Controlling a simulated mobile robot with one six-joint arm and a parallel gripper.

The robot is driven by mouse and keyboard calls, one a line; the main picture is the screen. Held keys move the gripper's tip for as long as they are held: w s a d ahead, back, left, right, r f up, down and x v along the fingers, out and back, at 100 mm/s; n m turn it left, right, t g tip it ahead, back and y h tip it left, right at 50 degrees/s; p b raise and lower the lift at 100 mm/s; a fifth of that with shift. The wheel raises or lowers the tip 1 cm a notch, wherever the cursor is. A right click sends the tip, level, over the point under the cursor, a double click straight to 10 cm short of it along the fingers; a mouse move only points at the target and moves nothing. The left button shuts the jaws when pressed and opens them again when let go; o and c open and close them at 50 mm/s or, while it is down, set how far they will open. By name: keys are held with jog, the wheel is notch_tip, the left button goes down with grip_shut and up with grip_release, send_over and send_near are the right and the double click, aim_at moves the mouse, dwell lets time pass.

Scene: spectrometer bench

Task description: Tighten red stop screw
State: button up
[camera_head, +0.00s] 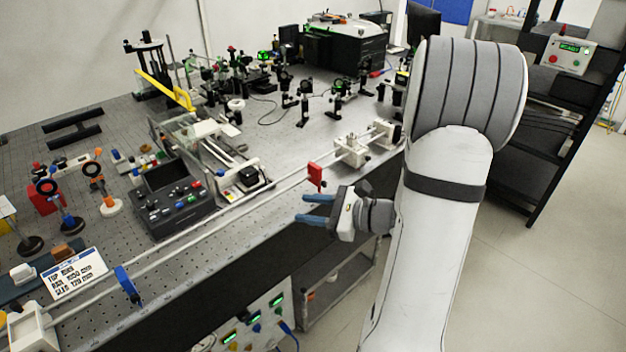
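A red stop (315,174) sits on the long pale rail (262,199) along the front edge of the bench. A short stem shows at its lower side; I cannot make out a separate screw head. My gripper (301,208) is in front of the bench edge, just below the red stop. Its two blue fingers point left and are spread apart with nothing between them. The gripper appears apart from the red stop, though the depth between them is hard to judge.
A blue stop (127,284) sits farther left on the rail. White rail blocks (351,150) stand to the right of the red stop. A dark control box (172,200) stands behind the rail. An instrument panel (250,322) is below the bench.

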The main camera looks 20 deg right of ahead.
aim_at(326, 185)
jog(key=w+d+f+m+t+h, duration=0.2)
jog(key=d+f+m+t+h, duration=0.2)
jog(key=d+m+t+h, duration=0.55)
jog(key=w+g+y, duration=0.1)
jog(key=w, duration=0.1)
jog(key=w+n+g+y, duration=0.1)
jog(key=w, duration=0.1)
jog(key=w+g+y, duration=0.1)
jog(key=w+y, duration=0.1)
jog(key=w, duration=0.1)
jog(key=shift+w+a+n+g, duration=0.1)
jog(key=shift+n+g, duration=0.15)
jog(key=shift+n, duration=0.1)
jog(key=shift+f, duration=0.1)
grip_shut()
